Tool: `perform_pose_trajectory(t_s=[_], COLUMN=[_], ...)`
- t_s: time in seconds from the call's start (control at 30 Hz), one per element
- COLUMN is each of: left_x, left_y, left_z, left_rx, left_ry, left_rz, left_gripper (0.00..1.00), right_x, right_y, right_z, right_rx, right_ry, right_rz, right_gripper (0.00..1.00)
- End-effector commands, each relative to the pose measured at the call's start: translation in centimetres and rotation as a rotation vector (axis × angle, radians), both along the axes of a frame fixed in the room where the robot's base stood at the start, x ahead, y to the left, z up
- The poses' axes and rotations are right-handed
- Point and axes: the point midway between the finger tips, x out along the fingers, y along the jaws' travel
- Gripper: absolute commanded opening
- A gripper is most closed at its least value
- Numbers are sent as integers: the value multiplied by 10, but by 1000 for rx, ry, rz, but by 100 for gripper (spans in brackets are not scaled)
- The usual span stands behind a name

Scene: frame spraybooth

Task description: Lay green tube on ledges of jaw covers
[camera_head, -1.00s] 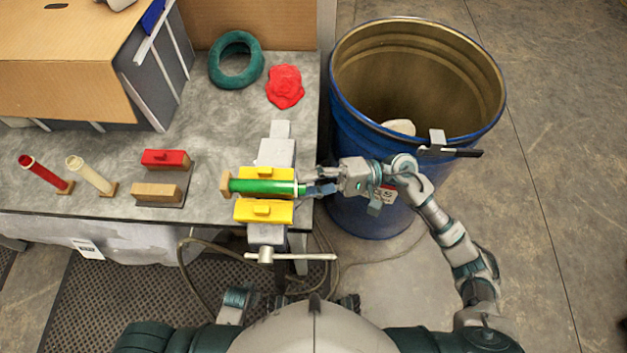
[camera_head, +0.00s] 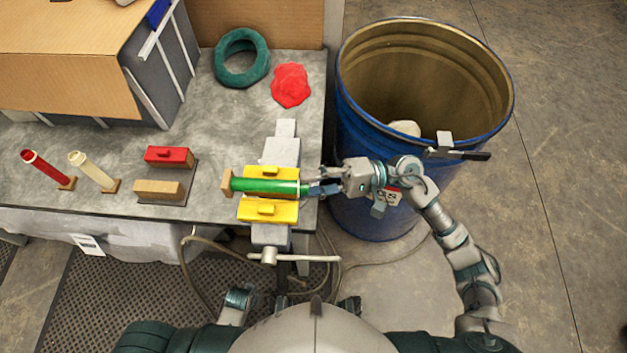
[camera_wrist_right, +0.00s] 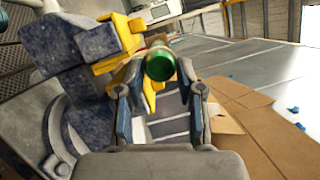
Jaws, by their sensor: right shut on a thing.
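The green tube (camera_head: 268,187) lies crosswise over the vice, along the gap between the two yellow jaw covers, the far one (camera_head: 270,171) and the near one (camera_head: 268,211). I cannot tell whether it rests on their ledges or is held just above. My right gripper (camera_head: 314,189) is at the tube's right end, shut on it. In the right wrist view, the tube's round green end (camera_wrist_right: 160,65) shows between the fingers (camera_wrist_right: 160,97), with yellow jaw covers (camera_wrist_right: 118,42) behind. My left gripper is not in view.
The grey vice (camera_head: 286,150) stands at the workbench's right edge, with its handle (camera_head: 295,258) in front. A blue drum (camera_head: 362,185) stands right of the bench. A red block (camera_head: 167,155), a teal ring (camera_head: 241,58) and a red lump (camera_head: 290,86) lie on the bench.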

Motion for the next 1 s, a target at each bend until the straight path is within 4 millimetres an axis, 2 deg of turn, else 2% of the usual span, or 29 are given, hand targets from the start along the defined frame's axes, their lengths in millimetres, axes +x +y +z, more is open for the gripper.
perform_pose_trajectory(t_s=[0.3,1.0], left_x=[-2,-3], left_y=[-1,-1], left_z=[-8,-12], left_rx=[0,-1], left_ry=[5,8], left_rz=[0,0], left_gripper=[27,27], right_x=[0,0], right_y=[0,0], right_z=[-1,-3], right_rx=[2,2], right_ry=[1,1], right_rz=[0,0], right_gripper=[0,0])
